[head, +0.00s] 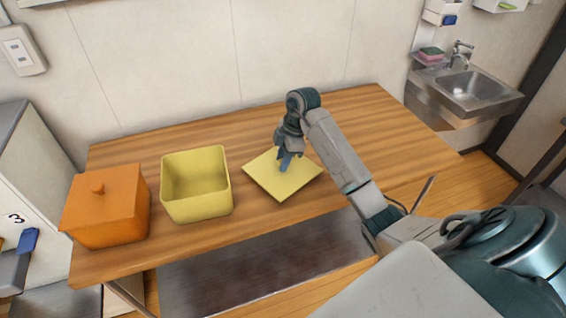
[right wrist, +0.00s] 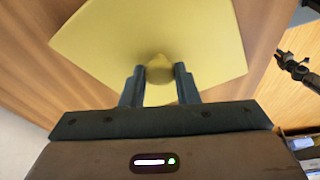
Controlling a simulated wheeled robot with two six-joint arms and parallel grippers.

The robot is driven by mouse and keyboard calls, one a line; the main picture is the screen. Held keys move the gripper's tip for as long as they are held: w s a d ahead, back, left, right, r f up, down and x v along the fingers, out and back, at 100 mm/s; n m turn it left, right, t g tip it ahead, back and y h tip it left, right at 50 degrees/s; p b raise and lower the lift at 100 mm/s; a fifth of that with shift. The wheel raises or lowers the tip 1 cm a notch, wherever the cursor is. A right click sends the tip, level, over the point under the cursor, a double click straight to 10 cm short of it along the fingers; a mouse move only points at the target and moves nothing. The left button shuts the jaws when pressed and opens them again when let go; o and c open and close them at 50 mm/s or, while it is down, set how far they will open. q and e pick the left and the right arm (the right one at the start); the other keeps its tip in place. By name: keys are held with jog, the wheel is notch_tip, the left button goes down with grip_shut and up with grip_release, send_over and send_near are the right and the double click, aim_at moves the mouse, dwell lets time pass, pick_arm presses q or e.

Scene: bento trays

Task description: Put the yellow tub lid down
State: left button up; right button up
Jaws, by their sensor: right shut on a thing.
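The yellow tub lid (head: 288,184) is a flat square on or just above the wooden table, right of the yellow tub; I cannot tell whether it touches the table. My right gripper (head: 285,163) is over the lid's middle, pointing down. In the right wrist view, the lid (right wrist: 115,40) fills the upper middle, and its round knob sits between the two dark fingers of my right gripper (right wrist: 160,78), which are shut on it. The yellow tub (head: 197,205) stands open and looks empty.
An orange tub with its lid on (head: 105,218) stands at the table's left end. The wooden table (head: 375,115) is clear behind and right of the yellow lid. A wall lies behind, and a steel sink (head: 470,92) is beyond the right end.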

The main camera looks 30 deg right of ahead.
jog(key=shift+f, duration=0.3)
jog(key=o, duration=1)
jog(key=shift+f, duration=0.15)
